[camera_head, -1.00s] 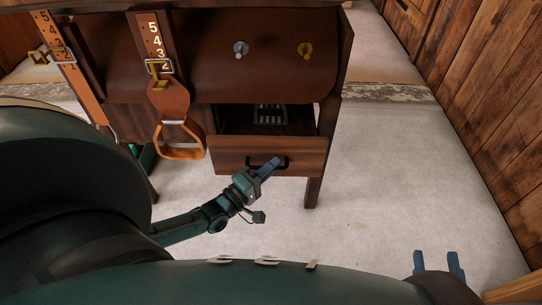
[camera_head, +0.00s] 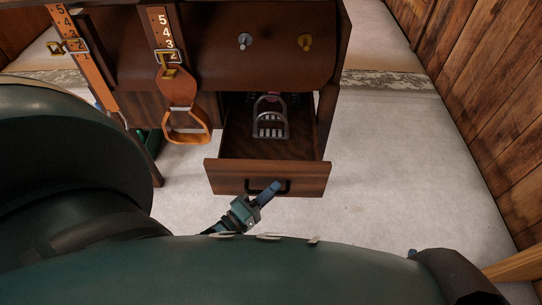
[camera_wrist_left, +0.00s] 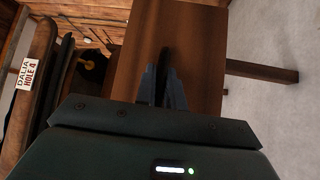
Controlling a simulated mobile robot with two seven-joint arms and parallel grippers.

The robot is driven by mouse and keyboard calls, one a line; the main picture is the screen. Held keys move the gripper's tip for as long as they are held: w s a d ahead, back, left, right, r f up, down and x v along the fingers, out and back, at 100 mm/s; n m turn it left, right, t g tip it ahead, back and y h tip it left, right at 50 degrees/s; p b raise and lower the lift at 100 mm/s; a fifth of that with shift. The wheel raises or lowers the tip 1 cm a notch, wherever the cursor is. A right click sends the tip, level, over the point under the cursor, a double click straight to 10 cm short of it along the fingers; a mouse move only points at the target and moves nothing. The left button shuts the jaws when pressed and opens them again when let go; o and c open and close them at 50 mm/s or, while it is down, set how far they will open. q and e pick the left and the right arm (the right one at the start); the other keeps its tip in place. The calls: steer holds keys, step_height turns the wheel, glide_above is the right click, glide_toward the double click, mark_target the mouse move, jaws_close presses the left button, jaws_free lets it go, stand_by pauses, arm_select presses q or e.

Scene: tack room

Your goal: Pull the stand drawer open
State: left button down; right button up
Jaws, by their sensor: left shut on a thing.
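The stand drawer (camera_head: 225,174) is pulled well out of the brown wooden stand (camera_head: 215,55), and its inside shows from above. A dark bar handle (camera_head: 284,186) is on its front. My left gripper (camera_head: 272,190) is shut on this handle; the left wrist view shows the fingers (camera_wrist_left: 162,88) closed around the dark handle in front of the wooden drawer front (camera_wrist_left: 200,60). A grey metal stirrup-like piece (camera_head: 270,120) lies in the drawer. My right gripper (camera_head: 412,253) barely shows at the lower right, so its jaws cannot be judged.
Numbered leather straps hang on the stand's left, one with an orange stirrup (camera_head: 187,130). A plank wall (camera_head: 490,110) rises at the right. Pale floor (camera_head: 390,170) is clear right of the stand.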

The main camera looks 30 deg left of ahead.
stand_by(0.3)
arm_select(q)
steer(key=c, duration=1.8)
jaws_free()
steer(key=shift+o, duration=0.2)
steer(key=shift+s, duration=0.15)
